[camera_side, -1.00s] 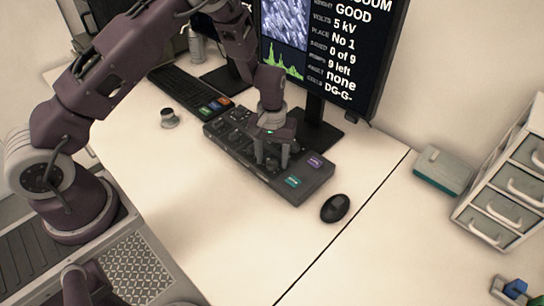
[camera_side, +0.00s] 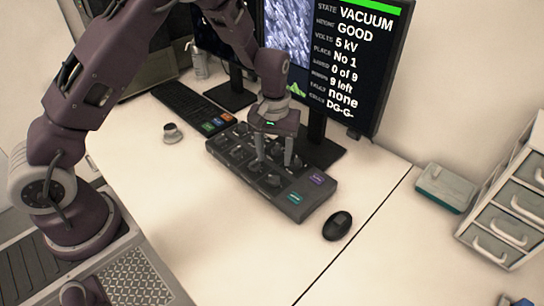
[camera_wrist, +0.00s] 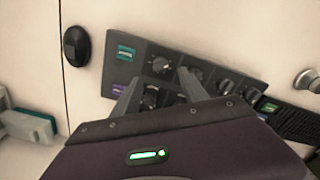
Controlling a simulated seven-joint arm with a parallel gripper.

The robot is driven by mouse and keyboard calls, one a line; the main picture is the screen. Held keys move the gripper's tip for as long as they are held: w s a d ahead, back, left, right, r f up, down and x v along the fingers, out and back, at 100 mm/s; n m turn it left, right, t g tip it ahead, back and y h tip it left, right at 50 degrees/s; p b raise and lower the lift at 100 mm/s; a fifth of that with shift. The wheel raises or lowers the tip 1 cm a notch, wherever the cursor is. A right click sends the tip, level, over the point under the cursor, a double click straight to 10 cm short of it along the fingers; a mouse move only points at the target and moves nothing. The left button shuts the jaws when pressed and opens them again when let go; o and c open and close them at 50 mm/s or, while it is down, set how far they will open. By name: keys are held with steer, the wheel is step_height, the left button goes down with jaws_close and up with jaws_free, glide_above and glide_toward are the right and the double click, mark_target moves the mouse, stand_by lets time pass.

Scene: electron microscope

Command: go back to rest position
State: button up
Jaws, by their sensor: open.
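My gripper (camera_side: 274,160) is open and empty, pointing down above the dark control panel (camera_side: 270,194). Its two fingers hang over the knobs and appear clear of them. In the wrist view my gripper (camera_wrist: 160,78) shows both fingers apart with nothing between them. The control panel (camera_wrist: 120,70) lies beyond them, with several black knobs, a teal button (camera_wrist: 125,52) and a purple button. My fingers and the gripper body hide part of the panel.
The monitor (camera_side: 375,60) stands close behind my gripper. A black mouse (camera_side: 337,226) lies right of the panel. A keyboard (camera_side: 185,103) and a small round knob-like object (camera_side: 172,133) are to the left. A teal-grey box (camera_side: 446,187) and drawers (camera_side: 505,230) are at right. The front desk is clear.

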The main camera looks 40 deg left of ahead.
steer(key=s+r+m+t, duration=0.1)
steer(key=s+r, duration=0.3)
steer(key=r, duration=0.3)
steer(key=s+d+r+m+t+h, duration=0.1)
steer(key=s+r, duration=0.3)
steer(key=r, duration=0.3)
steer(key=s+r+m+t, duration=0.1)
steer(key=s+r, duration=0.2)
steer(key=r, duration=0.4)
steer(key=s+r+m+t, duration=0.1)
steer(key=s, duration=0.7)
steer(key=s+a+r+m+t+y, duration=0.1)
steer(key=s+r+m, duration=0.1)
steer(key=s, duration=0.6)
steer(key=shift+s+a+r+t, duration=0.15)
steer(key=shift+a+t, duration=0.15)
